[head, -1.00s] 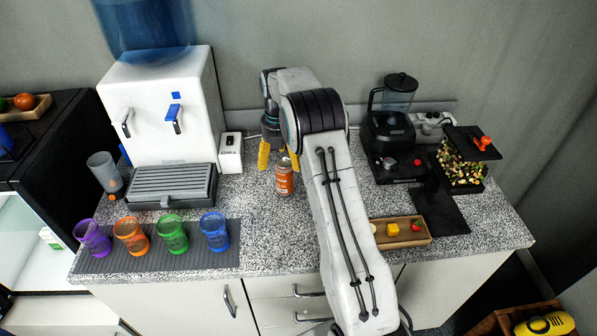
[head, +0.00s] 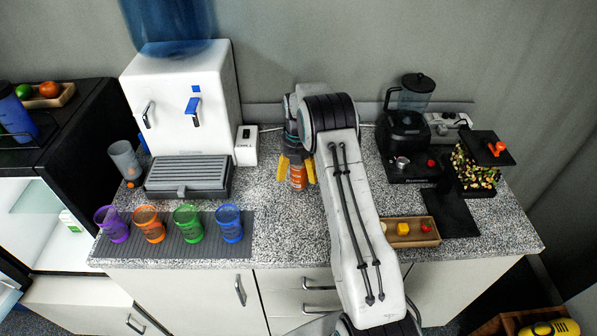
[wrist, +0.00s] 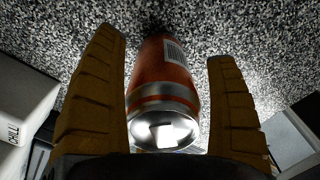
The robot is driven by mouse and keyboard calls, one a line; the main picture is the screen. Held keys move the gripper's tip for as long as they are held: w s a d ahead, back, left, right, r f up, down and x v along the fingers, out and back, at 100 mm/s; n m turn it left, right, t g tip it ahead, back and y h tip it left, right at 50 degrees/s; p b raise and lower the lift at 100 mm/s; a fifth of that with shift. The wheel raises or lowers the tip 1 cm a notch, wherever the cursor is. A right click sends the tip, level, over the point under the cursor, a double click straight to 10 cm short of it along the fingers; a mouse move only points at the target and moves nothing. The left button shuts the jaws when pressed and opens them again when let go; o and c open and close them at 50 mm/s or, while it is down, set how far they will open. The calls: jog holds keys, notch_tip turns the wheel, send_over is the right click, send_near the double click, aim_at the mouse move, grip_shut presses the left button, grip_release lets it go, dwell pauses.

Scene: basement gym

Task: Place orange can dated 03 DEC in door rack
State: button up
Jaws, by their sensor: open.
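An orange can (head: 298,183) stands on the speckled counter, partly covered by my gripper. In the wrist view the can (wrist: 163,70) shows its silver end and a white label patch; I cannot read a date on it. My gripper (head: 297,175) is open, with its yellow fingers on either side of the can. In the wrist view there is a gap at the right finger, and the left finger is very near the can. At the left is a black fridge (head: 85,150) with a lit white interior (head: 45,225). I cannot clearly make out a door rack.
A water dispenser (head: 185,105) and a small white box (head: 246,146) stand left of the can. Several coloured cups line a grey mat (head: 170,248) in front. A blender (head: 405,130) and a wooden tray (head: 432,238) are to the right.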

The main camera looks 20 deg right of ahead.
jog(key=shift+c, duration=0.2)
jog(key=c, duration=1.3)
jog(key=shift+r, duration=0.1)
jog(key=shift+w+r+b, duration=0.1)
jog(key=shift+r+b, duration=0.2)
jog(key=shift+r, duration=0.2)
jog(key=s+r+b, duration=0.1)
jog(key=s+r, duration=0.2)
jog(key=s, duration=0.1)
jog(key=s+r+b, duration=0.2)
jog(key=s+r, duration=0.1)
jog(key=s, duration=0.1)
jog(key=s+r+b, duration=0.2)
jog(key=s+r, duration=0.1)
jog(key=s, duration=0.1)
jog(key=shift+d+r, duration=0.35)
jog(key=shift+r, duration=0.05)
